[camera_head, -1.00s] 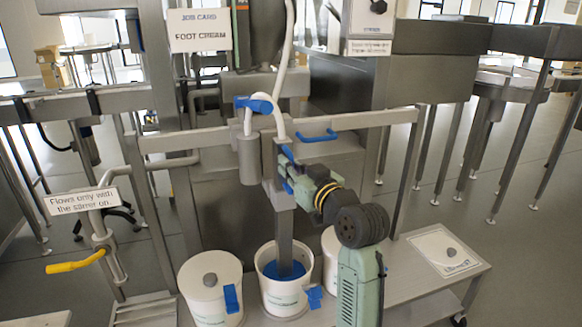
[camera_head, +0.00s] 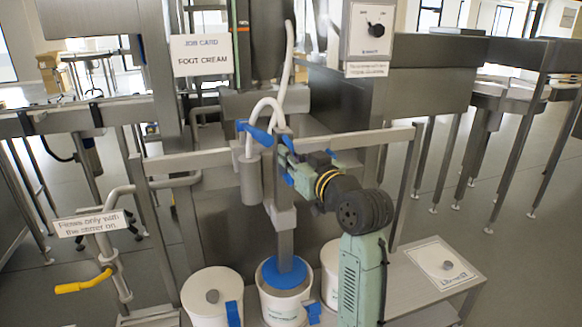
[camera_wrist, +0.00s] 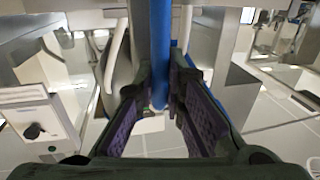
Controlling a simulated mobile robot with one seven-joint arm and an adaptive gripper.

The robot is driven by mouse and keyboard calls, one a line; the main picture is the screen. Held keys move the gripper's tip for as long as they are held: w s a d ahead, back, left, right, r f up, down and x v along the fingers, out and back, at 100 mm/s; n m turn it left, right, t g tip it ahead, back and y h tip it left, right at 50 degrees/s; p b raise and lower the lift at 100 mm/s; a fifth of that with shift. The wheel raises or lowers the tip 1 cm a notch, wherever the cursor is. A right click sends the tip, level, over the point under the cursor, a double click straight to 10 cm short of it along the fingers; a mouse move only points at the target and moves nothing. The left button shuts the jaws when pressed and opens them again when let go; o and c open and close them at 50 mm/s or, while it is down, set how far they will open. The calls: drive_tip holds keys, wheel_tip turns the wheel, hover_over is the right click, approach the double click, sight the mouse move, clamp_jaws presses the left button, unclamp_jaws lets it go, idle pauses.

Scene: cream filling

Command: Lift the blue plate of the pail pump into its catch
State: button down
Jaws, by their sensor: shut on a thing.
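The blue plate (camera_head: 284,274) sits level around the foot of the grey pump column (camera_head: 284,240), at about the rim of the middle white pail (camera_head: 284,308). My gripper (camera_head: 286,163) is at the upper part of the pump column, to its right. It is shut on a blue handle, which shows as a blue bar (camera_wrist: 160,50) between the dark fingers in the wrist view. The fingers hide part of the handle. A blue lever (camera_head: 255,133) sits at the pump head beside the white hose (camera_head: 287,60). I cannot tell which part is the catch.
Two more white pails stand beside the middle one, a lidded one on the left (camera_head: 205,297) and one at right (camera_head: 330,262) partly behind my arm. A metal rail (camera_head: 380,136) runs behind my gripper. A yellow-handled valve (camera_head: 83,282) is at left.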

wheel_tip(320, 180, up, 8)
drive_tip(key=p, duration=0.3)
drive_tip(key=shift+f, duration=0.2)
drive_tip(key=c, duration=2)
unclamp_jaws()
drive_tip(key=o, duration=0.3)
drive_tip(key=shift+f, duration=0.1)
drive_tip(key=shift+o, duration=0.2)
drive_tip(key=v, duration=1.2)
